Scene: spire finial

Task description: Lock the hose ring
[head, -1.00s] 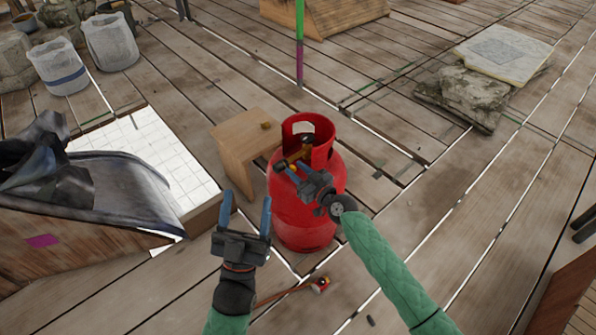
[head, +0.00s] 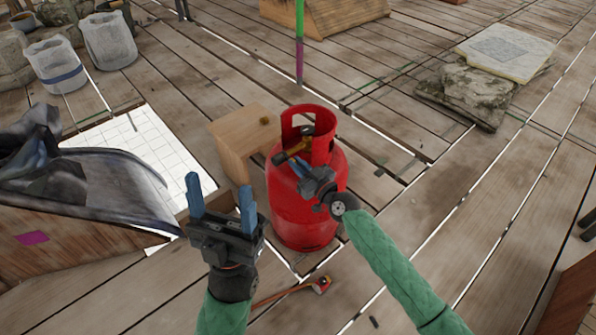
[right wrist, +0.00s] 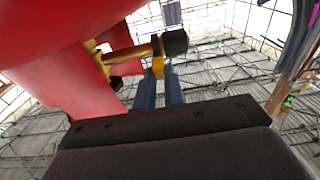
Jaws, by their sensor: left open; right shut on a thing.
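A red gas cylinder (head: 305,210) stands upright on the deck. Its brass valve (head: 295,151) sits inside the red collar, with a dark end piece (head: 279,159) poking out at the left. In the right wrist view the brass stem (right wrist: 130,53) ends in this black piece (right wrist: 175,42). My right gripper (head: 300,168) is just below the valve, its blue fingers (right wrist: 160,88) shut on a small yellow tab (right wrist: 158,68) beside the black piece. I cannot tell whether the tab belongs to the hose ring. My left gripper (head: 221,200) is open and empty, left of the cylinder.
A small wooden stool (head: 240,137) stands behind the cylinder, with a small brown object (head: 263,120) on top. A red-and-orange tool (head: 318,286) lies on the deck in front. White buckets (head: 110,40) stand back left; stone slabs (head: 470,90) lie right. Deck right of the cylinder is clear.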

